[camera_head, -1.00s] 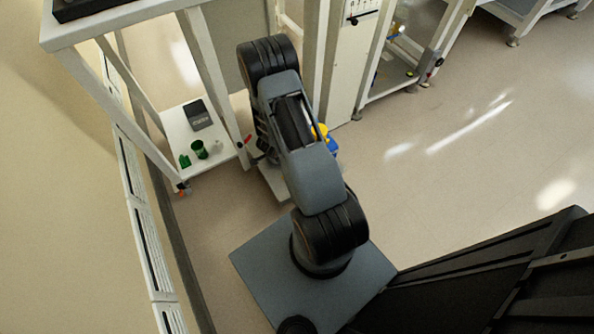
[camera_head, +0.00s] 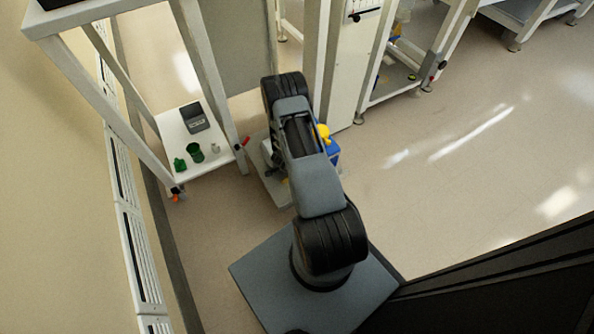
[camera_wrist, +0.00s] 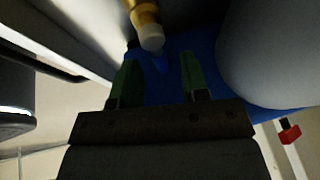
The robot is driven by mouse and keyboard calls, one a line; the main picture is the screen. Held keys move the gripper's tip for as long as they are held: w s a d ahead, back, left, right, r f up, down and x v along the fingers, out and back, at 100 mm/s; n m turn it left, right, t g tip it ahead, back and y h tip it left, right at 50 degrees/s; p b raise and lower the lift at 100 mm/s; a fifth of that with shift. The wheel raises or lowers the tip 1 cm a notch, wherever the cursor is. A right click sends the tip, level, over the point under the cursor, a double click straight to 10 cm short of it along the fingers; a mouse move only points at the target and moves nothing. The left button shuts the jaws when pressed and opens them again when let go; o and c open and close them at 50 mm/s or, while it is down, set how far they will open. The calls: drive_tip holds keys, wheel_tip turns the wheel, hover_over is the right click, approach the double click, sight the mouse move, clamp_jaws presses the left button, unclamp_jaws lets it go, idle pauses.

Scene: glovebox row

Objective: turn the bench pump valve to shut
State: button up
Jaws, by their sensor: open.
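My gripper (camera_wrist: 158,78) is open in the wrist view, with its two green-padded fingers apart and nothing between them. A brass fitting with a pale rounded end (camera_wrist: 148,28) shows just beyond the fingertips, apart from them. A blue body (camera_wrist: 172,62) lies behind the fingers. A red handle with a black mount (camera_wrist: 289,133) is at the right edge of the wrist view. In the head view a red handle (camera_head: 246,140) sits by a bench leg, left of my arm. I cannot tell which part is the pump valve. My arm hides the gripper in the head view.
A blue and yellow unit (camera_head: 332,148) stands beside my arm, partly hidden. A white low shelf (camera_head: 172,150) holds a dark device (camera_head: 195,117) and green containers (camera_head: 195,152). A large grey rounded body (camera_wrist: 272,45) is close right of the fingers. Floor at right is clear.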

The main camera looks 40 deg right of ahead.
drive_tip(key=shift+d+f, duration=0.15)
drive_tip(key=shift+f, duration=0.15)
clamp_jaws()
idle(0.3)
